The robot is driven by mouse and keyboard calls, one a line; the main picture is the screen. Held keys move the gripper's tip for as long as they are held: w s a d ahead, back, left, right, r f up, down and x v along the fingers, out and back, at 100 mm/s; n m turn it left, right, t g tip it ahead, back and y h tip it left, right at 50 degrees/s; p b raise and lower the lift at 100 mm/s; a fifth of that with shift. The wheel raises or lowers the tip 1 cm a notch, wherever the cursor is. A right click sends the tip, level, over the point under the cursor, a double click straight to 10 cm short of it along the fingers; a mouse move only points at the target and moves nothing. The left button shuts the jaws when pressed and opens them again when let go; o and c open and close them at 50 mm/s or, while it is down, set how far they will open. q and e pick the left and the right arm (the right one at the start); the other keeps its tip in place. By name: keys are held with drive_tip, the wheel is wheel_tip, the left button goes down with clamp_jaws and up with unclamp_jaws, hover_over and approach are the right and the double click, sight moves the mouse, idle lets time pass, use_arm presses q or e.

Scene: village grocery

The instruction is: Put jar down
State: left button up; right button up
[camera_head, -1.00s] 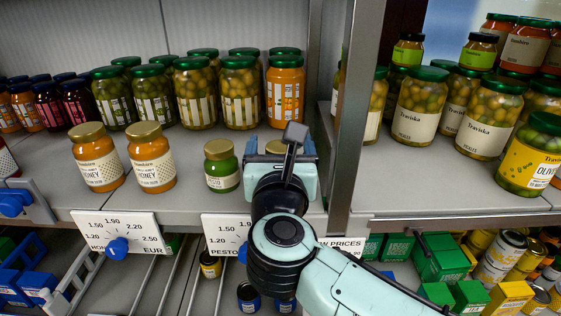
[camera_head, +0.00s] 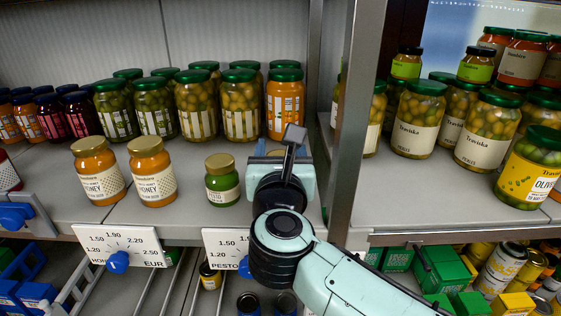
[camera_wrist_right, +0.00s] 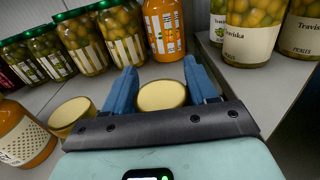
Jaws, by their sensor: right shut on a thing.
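My right gripper (camera_head: 283,150) reaches over the left shelf board, right of the green pesto jar (camera_head: 222,180). In the right wrist view its blue fingers (camera_wrist_right: 160,88) are shut on a jar with a gold lid (camera_wrist_right: 162,96). The body of the held jar is hidden, so I cannot tell whether its base touches the shelf. In the head view my gripper covers the held jar. The pesto jar stands upright and apart from it. My left gripper is not in view.
Two honey jars (camera_head: 152,172) stand at the left front. Green-lidded jars (camera_head: 240,105) and an orange jar (camera_head: 285,103) stand behind the gripper. A metal upright (camera_head: 352,120) is close on the right. Price signs (camera_head: 125,248) line the front edge. Bare shelf lies between front and back rows.

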wheel_tip(320, 180, up, 8)
drive_tip(key=shift+w+r+p, duration=0.1)
drive_tip(key=shift+r+p, duration=0.05)
drive_tip(key=shift+p, duration=1)
drive_tip(key=shift+r, duration=0.3)
drive_tip(key=shift+b, duration=0.4)
drive_tip(key=shift+f, duration=0.2)
drive_tip(key=f, duration=0.1)
drive_tip(key=f+b, duration=0.1)
drive_tip(key=f, duration=0.1)
drive_tip(key=f+b, duration=0.1)
drive_tip(key=shift+s+d+f, duration=0.1)
drive_tip(key=shift+s+f, duration=0.1)
drive_tip(key=shift+s, duration=0.05)
wheel_tip(320, 180, down, 4)
drive_tip(key=shift+w+b, duration=0.15)
drive_tip(key=shift+b, duration=0.45)
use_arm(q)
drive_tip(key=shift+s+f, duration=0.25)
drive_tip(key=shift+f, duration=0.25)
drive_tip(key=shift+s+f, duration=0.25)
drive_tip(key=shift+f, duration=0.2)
use_arm(e)
drive_tip(key=shift+f, duration=0.3)
